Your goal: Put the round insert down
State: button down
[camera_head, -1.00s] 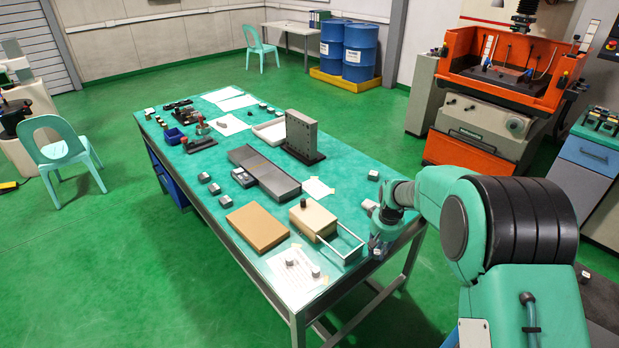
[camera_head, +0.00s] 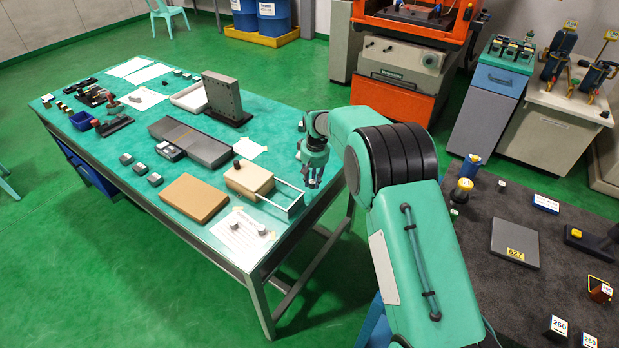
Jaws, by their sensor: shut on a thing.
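My gripper (camera_head: 313,183) points down beside the right long edge of the green-topped workbench (camera_head: 150,205), near the metal frame of a beige block. It is shut on the round insert, which is too small and too covered by the fingers to make out. Two small grey round pieces lie on a white sheet (camera_head: 240,238) at the bench's near corner, apart from my gripper.
At right, a dark-topped table (camera_head: 480,275) bears a grey plate (camera_head: 515,243) marked 627, label cards and small parts, with bare room between.

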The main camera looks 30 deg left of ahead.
jog(key=shift+w+a+f+b, duration=0.15)
jog(key=shift+w+a+b, duration=0.1)
jog(key=shift+w+a, duration=0.95)
jog(key=shift+w+a+f+b, duration=0.1)
jog(key=shift+w+a+b, duration=0.15)
jog(key=shift+w+a, duration=0.9)
jog(key=shift+f+b, duration=0.55)
jog(key=shift+f, duration=1.2)
jog(key=shift+f, duration=0.1)
jog(key=c, duration=1.5)
grip_release()
jog(key=r+p, duration=0.1)
jog(key=r, duration=0.3)
jog(key=d+r+p, duration=0.1)
jog(key=r, duration=0.3)
jog(key=s+r, duration=0.1)
jog(key=r, duration=0.3)
jog(key=shift+d+p, duration=0.15)
jog(key=shift+p, duration=0.25)
